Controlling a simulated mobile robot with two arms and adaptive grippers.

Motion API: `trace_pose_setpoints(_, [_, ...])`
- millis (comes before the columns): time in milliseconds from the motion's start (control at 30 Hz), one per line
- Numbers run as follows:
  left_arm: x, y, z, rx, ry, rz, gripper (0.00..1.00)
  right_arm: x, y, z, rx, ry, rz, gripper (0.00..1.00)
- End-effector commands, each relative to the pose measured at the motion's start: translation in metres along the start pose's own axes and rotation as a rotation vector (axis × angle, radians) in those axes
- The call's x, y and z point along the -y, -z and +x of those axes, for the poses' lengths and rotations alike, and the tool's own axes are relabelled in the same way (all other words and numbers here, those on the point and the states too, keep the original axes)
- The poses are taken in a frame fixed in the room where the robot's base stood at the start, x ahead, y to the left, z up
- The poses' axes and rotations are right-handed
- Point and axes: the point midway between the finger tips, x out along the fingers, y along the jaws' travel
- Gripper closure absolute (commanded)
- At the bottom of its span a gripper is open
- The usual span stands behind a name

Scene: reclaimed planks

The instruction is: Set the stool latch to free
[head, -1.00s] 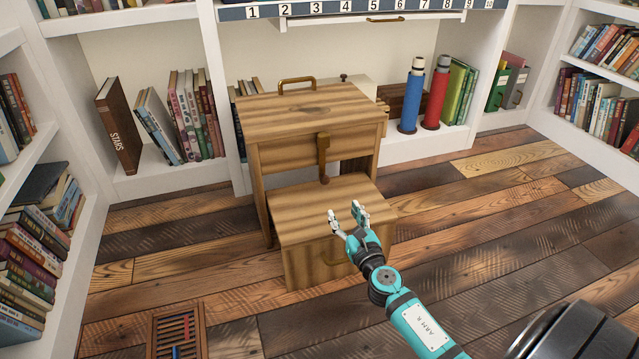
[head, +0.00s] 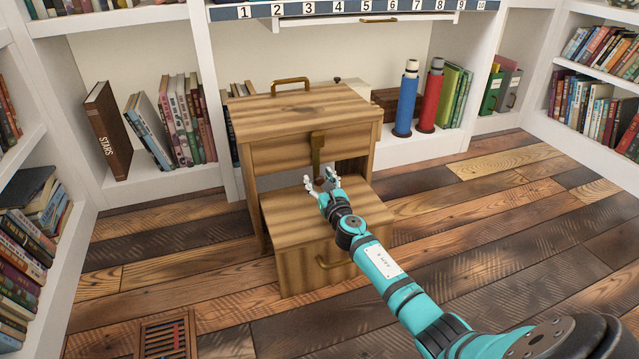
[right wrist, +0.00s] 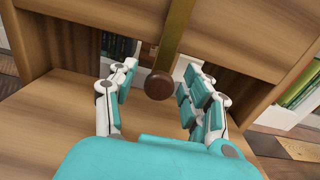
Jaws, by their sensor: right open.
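The wooden step stool (head: 300,113) stands on the floor with its lower step (head: 285,218) in front. A brass latch bar (head: 317,150) hangs down from the front of its upper part. In the right wrist view the latch (right wrist: 176,35) ends in a round dark brown knob (right wrist: 159,84). My right gripper (head: 321,181) is open just at the latch's lower end. In the right wrist view its fingers (right wrist: 155,92) stand on either side of the knob, with gaps showing. In the head view the gripper partly hides the knob. My left gripper is not in view.
White bookshelves surround the stool at the back and both sides. A blue flask (head: 406,100) and a red flask (head: 431,97) stand on the low shelf behind right. A floor grate (head: 165,338) lies front left. The plank floor to the right is mostly clear.

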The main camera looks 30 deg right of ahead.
Motion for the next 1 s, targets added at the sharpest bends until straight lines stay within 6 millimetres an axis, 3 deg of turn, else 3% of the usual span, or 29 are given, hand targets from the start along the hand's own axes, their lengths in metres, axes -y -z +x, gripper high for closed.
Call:
trace_pose_setpoints(167, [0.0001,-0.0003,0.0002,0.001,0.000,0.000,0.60,0.0000,-0.0001,-0.0002,0.000,0.000,0.000,0.50])
trace_pose_setpoints(533, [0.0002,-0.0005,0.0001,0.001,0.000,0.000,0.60,0.0000,0.0001,-0.0005,0.000,0.000,0.001,0.99])
trace_pose_setpoints(1000, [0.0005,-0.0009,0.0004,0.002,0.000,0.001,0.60,-0.0033,0.0006,-0.0014,-0.001,-0.001,0.013,1.00])
